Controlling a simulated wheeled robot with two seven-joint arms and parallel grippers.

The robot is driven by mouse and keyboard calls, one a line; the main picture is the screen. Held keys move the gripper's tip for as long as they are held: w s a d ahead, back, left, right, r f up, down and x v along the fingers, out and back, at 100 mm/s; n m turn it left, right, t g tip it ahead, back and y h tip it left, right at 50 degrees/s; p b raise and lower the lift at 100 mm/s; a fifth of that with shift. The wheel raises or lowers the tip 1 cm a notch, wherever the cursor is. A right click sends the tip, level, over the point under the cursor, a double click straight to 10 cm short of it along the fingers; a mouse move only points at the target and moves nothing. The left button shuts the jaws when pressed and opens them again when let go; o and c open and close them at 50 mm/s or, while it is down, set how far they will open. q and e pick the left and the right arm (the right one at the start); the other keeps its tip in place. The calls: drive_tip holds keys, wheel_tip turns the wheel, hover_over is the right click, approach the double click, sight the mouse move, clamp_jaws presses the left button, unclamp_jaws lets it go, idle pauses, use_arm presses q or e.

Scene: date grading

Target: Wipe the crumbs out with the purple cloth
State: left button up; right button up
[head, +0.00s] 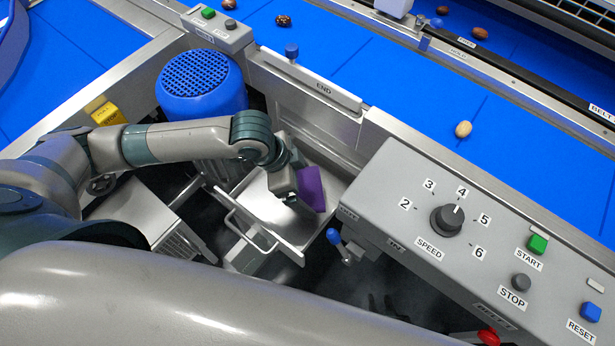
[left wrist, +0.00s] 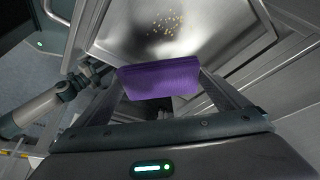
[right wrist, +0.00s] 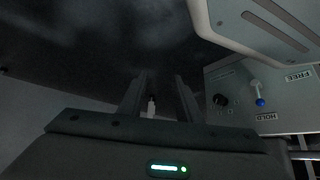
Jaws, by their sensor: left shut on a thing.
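The purple cloth (head: 312,188) is held between the fingers of my left gripper (head: 300,202), over the metal tray (head: 262,208). In the left wrist view the cloth (left wrist: 160,80) spans the gap between the fingers. The tray's bare metal (left wrist: 215,35) shows beyond it, with a patch of small yellowish crumbs (left wrist: 165,24) past the cloth's far edge. I cannot tell whether the cloth touches the tray. The crumbs cannot be made out in the head view. My right gripper (right wrist: 160,92) has its fingers apart with nothing between them, away from the tray.
A grey control panel (head: 395,215) with a speed knob (head: 447,220) stands right of the tray. A blue-topped drum (head: 195,85) stands behind left. Blue belts (head: 400,80) carry several dates. A blue-knobbed lever (head: 335,237) sits near the tray's right side.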

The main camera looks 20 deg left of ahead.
sight(304, 197)
use_arm(q)
drive_tip(key=shift+s, duration=0.15)
use_arm(e)
drive_tip(key=shift+w+r, duration=0.1)
use_arm(q)
drive_tip(key=shift+f, duration=0.1)
drive_tip(key=shift+f+b, duration=0.6)
drive_tip(key=shift+b, duration=0.1)
drive_tip(key=shift+f+b, duration=0.7)
drive_tip(key=shift+b, duration=0.15)
drive_tip(key=shift+f+b, duration=0.8)
drive_tip(key=shift+b, duration=0.1)
drive_tip(key=shift+f+b, duration=0.65)
drive_tip(key=shift+b, duration=0.1)
drive_tip(key=shift+s+f+b, duration=0.1)
drive_tip(key=shift+f+b, duration=0.2)
drive_tip(key=c, duration=0.4)
use_arm(e)
drive_tip(key=s+d+f+g+h, duration=0.1)
drive_tip(key=s+d+f+g, duration=0.3)
drive_tip(key=s+d+g, duration=0.1)
drive_tip(key=shift+s+d+f+m+h, duration=0.2)
drive_tip(key=shift+d+f+m+h, duration=0.15)
drive_tip(key=shift+d, duration=0.3)
use_arm(q)
drive_tip(key=shift+o, duration=0.2)
